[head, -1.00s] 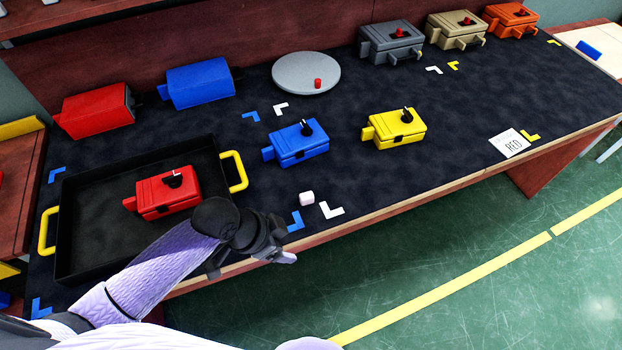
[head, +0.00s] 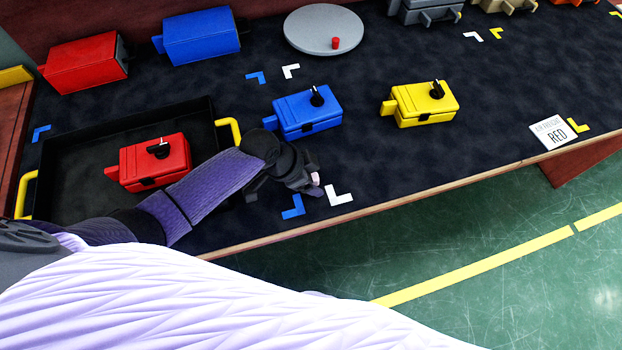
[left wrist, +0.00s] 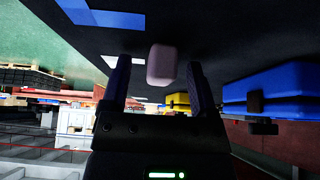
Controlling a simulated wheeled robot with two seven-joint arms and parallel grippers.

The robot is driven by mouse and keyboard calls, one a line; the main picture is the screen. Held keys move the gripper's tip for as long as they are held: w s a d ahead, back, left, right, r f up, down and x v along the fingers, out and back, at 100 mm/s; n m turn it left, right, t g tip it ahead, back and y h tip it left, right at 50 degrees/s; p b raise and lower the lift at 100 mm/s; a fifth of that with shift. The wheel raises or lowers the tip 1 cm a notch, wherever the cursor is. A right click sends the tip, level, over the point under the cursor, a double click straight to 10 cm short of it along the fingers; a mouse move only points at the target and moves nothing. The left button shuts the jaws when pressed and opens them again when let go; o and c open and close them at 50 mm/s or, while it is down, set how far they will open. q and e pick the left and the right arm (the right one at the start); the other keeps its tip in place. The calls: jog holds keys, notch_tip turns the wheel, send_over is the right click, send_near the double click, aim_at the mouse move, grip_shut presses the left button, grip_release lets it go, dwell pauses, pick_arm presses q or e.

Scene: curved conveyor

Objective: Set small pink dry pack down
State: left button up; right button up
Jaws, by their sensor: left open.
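The small pink dry pack (left wrist: 162,65) is a pale pink, rounded block. In the left wrist view it sits on the dark table top between the tips of my left gripper's two fingers (left wrist: 158,80), with dark gaps at both sides. My left gripper (head: 312,182) is open, low over the table near the blue and white corner marks. In the head view the gripper mostly hides the pack. My right gripper is not in view.
A black tray (head: 70,150) with yellow handles holds a red box (head: 155,161). A blue box (head: 303,112) stands just behind my left gripper, a yellow box (head: 424,104) further right. The table's front edge is close.

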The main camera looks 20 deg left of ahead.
pick_arm(q)
jog(key=shift+r, duration=0.1)
jog(key=shift+c, duration=1.1)
jog(key=c, duration=0.7)
grip_shut()
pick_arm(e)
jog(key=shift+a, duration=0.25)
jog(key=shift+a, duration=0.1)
